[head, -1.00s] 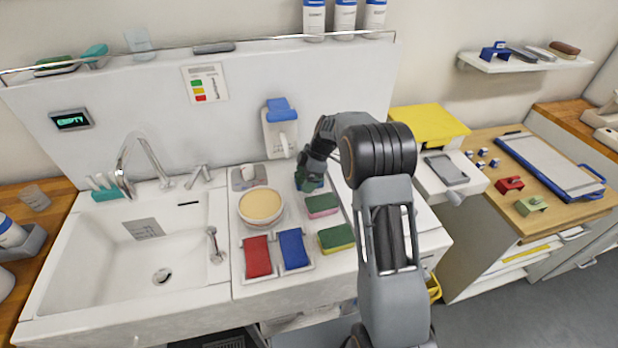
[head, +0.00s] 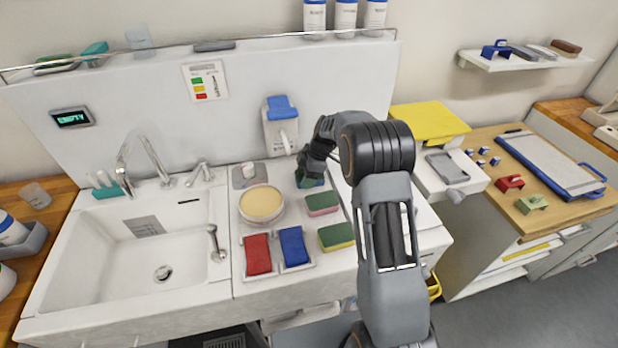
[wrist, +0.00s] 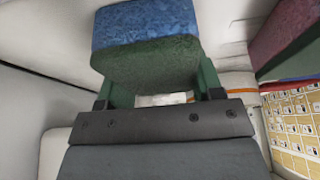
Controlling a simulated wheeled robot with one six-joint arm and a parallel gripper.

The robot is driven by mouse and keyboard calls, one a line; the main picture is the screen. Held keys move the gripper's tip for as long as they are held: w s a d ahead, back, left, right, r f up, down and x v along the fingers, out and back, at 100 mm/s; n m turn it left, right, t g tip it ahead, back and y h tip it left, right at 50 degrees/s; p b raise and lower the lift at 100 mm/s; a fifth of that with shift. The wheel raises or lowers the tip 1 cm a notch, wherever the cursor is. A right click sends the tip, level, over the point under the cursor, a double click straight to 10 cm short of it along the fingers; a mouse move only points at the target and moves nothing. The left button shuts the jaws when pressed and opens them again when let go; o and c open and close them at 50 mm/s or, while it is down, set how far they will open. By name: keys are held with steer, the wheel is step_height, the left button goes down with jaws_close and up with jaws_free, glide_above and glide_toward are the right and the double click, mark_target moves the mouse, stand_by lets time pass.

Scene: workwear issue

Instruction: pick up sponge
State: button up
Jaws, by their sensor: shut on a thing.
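My gripper (wrist: 150,92) is shut on a sponge with a blue layer and a green layer (wrist: 146,45). The green fingers are on both sides of it in the wrist view. In the head view, my gripper (head: 309,174) is at the back of the counter, and the held sponge (head: 313,183) is partly hidden by it. I cannot tell whether the sponge touches the counter. A pink-and-green sponge (head: 322,203) lies just in front, and a yellow-and-green sponge (head: 337,237) lies nearer the front edge. The pink one also shows in the wrist view (wrist: 285,38).
A round tub with a cream-coloured top (head: 262,204) stands left of the sponges. A red cloth (head: 257,255) and a blue cloth (head: 293,246) lie in front of it. The sink (head: 130,260) is at the left. A wall dispenser (head: 281,130) is behind my gripper.

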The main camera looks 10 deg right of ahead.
steer(key=shift+s+r+b, duration=0.15)
steer(key=shift+r+b, duration=0.1)
steer(key=shift+b, duration=0.2)
step_height(320, 180, up, 6)
steer(key=shift+f+b, duration=0.15)
steer(key=shift+b, duration=0.45)
steer(key=shift+s+r+b, duration=0.3)
steer(key=shift+s, duration=0.25)
steer(key=s+b, duration=0.4)
steer(key=s, duration=1.4)
steer(key=shift+s+r, duration=0.1)
steer(key=shift+s, duration=0.2)
steer(key=shift+o, duration=1.4)
steer(key=shift+c, duration=1.2)
